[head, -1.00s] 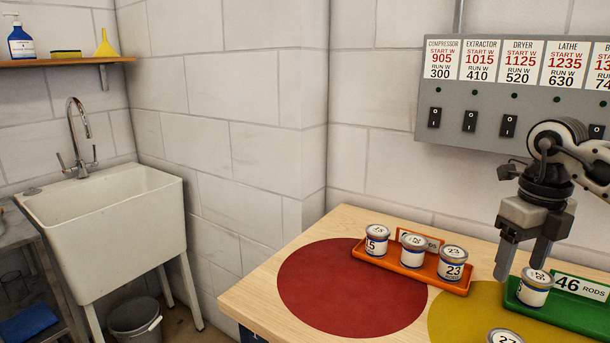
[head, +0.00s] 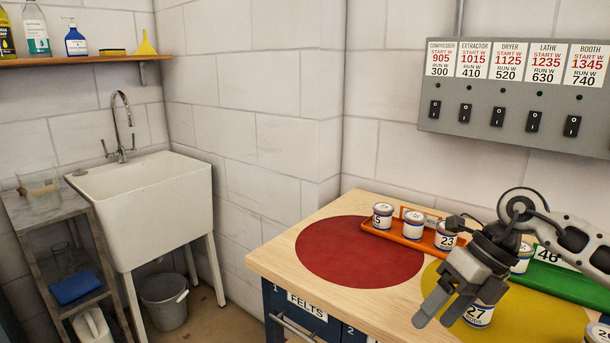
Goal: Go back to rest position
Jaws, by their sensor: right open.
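My right gripper (head: 436,312) is open and empty in the head view. It comes in from the right and is tilted down to the left, above the front part of the wooden bench (head: 272,259). Its fingers overlap part of a can marked 27 (head: 478,316) in the picture; I cannot tell whether they touch it. My right arm hides part of the green tray (head: 574,284) and the can (head: 521,262) by it. My left gripper is out of view.
An orange tray (head: 400,238) holds three cans, one marked 23 (head: 446,238), behind a red disc (head: 345,262). A yellow disc (head: 545,317) lies to the right. A switch panel (head: 540,112) hangs on the wall. A sink (head: 150,205) and bucket (head: 165,299) stand left.

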